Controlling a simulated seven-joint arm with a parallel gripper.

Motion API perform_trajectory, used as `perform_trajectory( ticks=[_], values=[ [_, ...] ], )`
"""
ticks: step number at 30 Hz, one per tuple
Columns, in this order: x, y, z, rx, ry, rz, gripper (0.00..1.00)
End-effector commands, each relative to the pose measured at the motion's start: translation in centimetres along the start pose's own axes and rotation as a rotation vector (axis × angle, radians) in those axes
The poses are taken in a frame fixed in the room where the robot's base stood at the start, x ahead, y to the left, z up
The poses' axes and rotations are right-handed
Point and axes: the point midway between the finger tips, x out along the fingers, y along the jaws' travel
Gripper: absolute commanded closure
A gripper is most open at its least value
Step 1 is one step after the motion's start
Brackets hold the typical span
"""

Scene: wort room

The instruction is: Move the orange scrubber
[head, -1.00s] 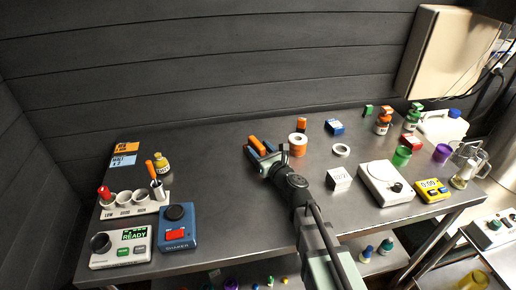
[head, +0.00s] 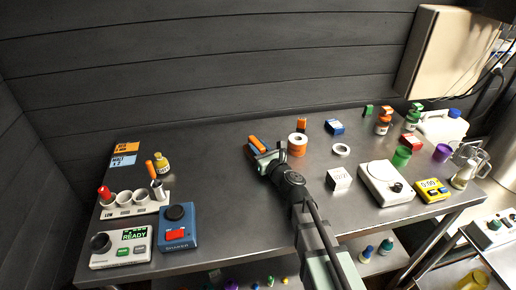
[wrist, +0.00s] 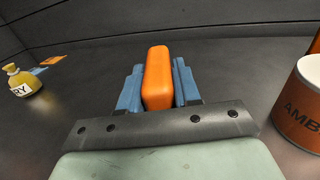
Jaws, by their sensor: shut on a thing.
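The orange scrubber (wrist: 157,76) is a rounded orange block, upright between the two blue fingers of my gripper (wrist: 158,88) in the wrist view. The fingers press on its left and right sides. In the head view the scrubber (head: 257,143) shows at the tip of my gripper (head: 255,148), over the back middle of the steel table (head: 215,185). I cannot tell whether its underside touches the table.
A yellow bottle (head: 162,163) and a white rack (head: 133,202) are at left. The table between them and my gripper is clear.

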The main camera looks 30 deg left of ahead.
Motion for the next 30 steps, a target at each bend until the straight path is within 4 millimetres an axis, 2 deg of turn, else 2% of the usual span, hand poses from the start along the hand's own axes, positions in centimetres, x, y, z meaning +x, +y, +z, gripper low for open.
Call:
perform_trajectory(
  ticks=[1, 4, 14, 30],
  values=[
    [0.0, 0.0, 0.0, 0.0, 0.0, 0.0, 0.91],
    [0.0, 0.0, 0.0, 0.0, 0.0, 0.0, 1.0],
    [0.3, 0.9, 0.0, 0.0, 0.0, 0.001, 1.0],
    [1.9, 5.8, 0.0, 0.001, 0.0, 0.002, 1.0]
  ],
)
